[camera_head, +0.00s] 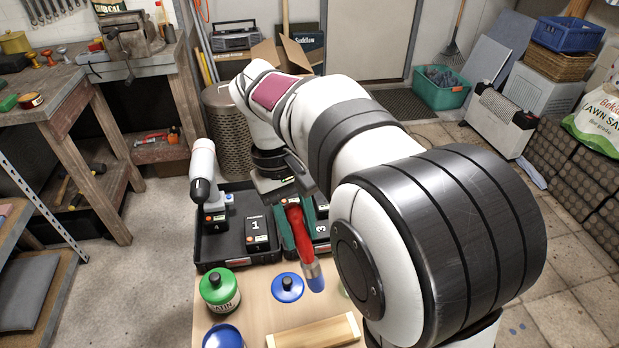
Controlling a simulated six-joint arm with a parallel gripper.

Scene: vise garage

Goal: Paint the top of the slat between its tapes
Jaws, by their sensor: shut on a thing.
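A blue round pot (222,337) is at the front left, cut off by the frame edge. A blue lid (287,287) with a dark knob lies behind the slat.
A green can (220,290) with a dark knob stands left of the blue lid. The black tray (237,263) behind holds dark numbered blocks (257,229) and a green thing. A white cylinder with a dark end (203,170) rises at its left. Bare table (256,308) shows between.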

